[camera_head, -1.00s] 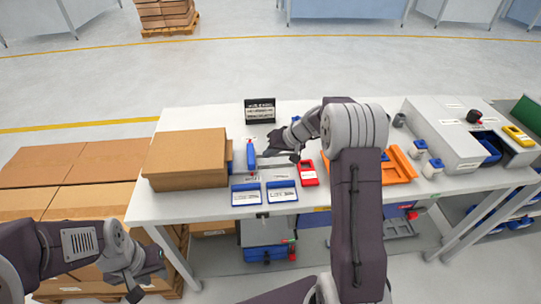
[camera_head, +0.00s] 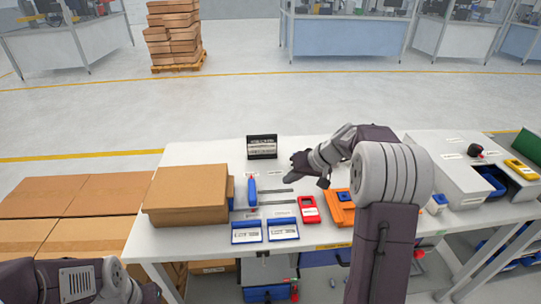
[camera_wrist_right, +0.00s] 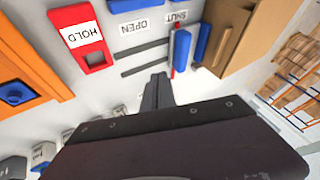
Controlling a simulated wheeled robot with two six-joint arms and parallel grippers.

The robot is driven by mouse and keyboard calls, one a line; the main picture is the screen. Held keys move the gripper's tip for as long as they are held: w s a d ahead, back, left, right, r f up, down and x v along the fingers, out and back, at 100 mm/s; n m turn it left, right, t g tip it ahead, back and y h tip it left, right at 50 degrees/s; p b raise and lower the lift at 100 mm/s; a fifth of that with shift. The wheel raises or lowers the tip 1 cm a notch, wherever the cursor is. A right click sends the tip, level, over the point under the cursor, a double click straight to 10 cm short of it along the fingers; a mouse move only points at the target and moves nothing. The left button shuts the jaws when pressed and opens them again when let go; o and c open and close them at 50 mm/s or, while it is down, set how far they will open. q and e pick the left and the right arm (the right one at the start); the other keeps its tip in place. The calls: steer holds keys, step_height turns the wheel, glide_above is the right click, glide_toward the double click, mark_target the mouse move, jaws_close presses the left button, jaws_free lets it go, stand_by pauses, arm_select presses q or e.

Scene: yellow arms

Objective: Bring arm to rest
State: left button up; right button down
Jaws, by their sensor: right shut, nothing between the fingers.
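My right arm reaches over the white table (camera_head: 190,243) from the right in the head view. Its gripper (camera_head: 296,170) is shut and empty, held above the table behind the red HOLD piece (camera_head: 308,209). In the right wrist view the shut fingers (camera_wrist_right: 158,88) point at the dark rails beside the OPEN and SHUT labels. My left arm shows at the lower left of the head view, beside the table; its gripper (camera_head: 152,292) is cut off at the bottom edge, so its jaws cannot be read.
A cardboard box (camera_head: 187,195) stands on the table's left, with a blue handle (camera_head: 252,190) beside it. Two blue-framed cards (camera_head: 246,232) lie at the front edge. An orange tray (camera_head: 341,208) and a grey cabinet (camera_head: 450,165) are at right. Cartons (camera_head: 90,217) fill the floor at left.

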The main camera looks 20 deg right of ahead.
steer(key=a+r+n+p, duration=0.2)
steer(key=a+r, duration=0.1)
steer(key=a, duration=0.3)
steer(key=s+a+f+n+g+p, duration=0.1)
steer(key=s+a+f+n+g, duration=0.15)
steer(key=s+a, duration=0.6)
steer(key=s+d+f+m+g+h, duration=0.1)
steer(key=s+d+f+h, duration=0.1)
steer(key=s, duration=0.5)
steer(key=s+d+f+m+g+h+p, duration=0.1)
steer(key=s+d+f+m+h, duration=0.1)
steer(key=s+d+f, duration=0.2)
steer(key=s+f, duration=0.1)
steer(key=s, duration=0.2)
steer(key=shift+s, duration=0.25)
steer(key=shift+s+d+f, duration=0.1)
steer(key=shift+s+d, duration=0.05)
